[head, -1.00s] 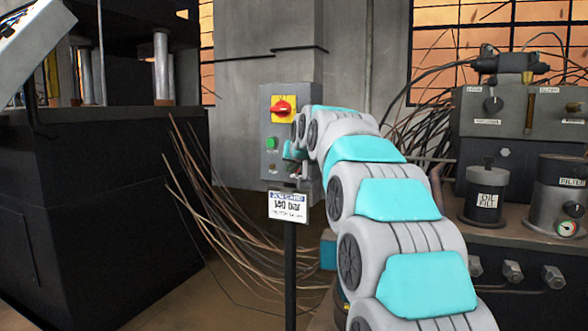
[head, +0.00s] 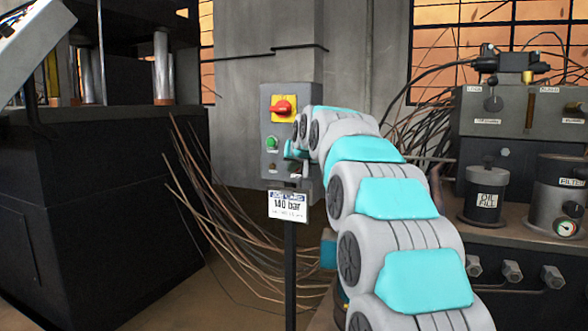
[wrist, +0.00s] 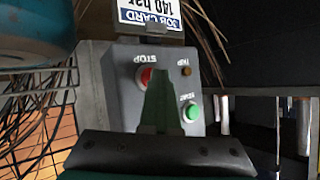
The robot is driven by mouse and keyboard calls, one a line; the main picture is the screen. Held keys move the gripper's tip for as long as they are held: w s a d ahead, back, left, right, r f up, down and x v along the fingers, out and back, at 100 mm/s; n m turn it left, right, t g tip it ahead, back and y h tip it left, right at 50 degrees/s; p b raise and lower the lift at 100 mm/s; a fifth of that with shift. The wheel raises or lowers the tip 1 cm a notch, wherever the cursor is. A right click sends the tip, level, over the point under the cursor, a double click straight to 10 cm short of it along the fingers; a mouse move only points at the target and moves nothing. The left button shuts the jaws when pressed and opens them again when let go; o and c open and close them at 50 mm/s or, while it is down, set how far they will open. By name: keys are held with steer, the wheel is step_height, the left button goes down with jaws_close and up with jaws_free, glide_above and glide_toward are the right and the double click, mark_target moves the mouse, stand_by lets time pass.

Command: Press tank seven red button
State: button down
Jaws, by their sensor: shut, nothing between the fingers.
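A red button (wrist: 146,77) marked STOP is on the face of a grey control box (wrist: 117,103), upside down in the wrist view. My gripper (wrist: 158,80) is shut and empty, its narrow dark fingers pointing at the box face and covering the button's right part. I cannot tell whether the fingertips touch it. In the head view, the same box (head: 268,178) stands on a post, and my arm hides its right side, including the red button. No label reading tank seven is legible.
A green START button (wrist: 191,111) and small amber TRIP lamp (wrist: 187,71) are close beside the red button. The box also has a red rotary switch (head: 283,107) on a yellow plate. A job card (head: 289,207) hangs below. Loose cables (head: 225,235) spread left of the post.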

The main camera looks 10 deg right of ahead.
steer(key=shift+s, duration=0.1)
steer(key=shift+s+a, duration=0.45)
steer(key=shift+s, duration=0.1)
steer(key=s+a, duration=0.1)
steer(key=s, duration=0.1)
steer(key=s+a+b, duration=0.1)
steer(key=s+a, duration=0.1)
steer(key=shift+b, duration=0.3)
stand_by(0.6)
steer(key=s+f+g+p, duration=0.2)
steer(key=s+f+g, duration=0.2)
steer(key=s+f, duration=0.5)
steer(key=s+f+n+g+p, duration=0.1)
steer(key=s+f+g+p, duration=0.2)
steer(key=s+f, duration=0.7)
steer(key=s+f+n+g+p, duration=0.1)
steer(key=s+f+g+p, duration=0.2)
steer(key=s, duration=3)
step_height(320, 180, down, 7)
steer(key=g, duration=0.4)
steer(key=shift+s+d, duration=0.3)
steer(key=shift+s, duration=0.1)
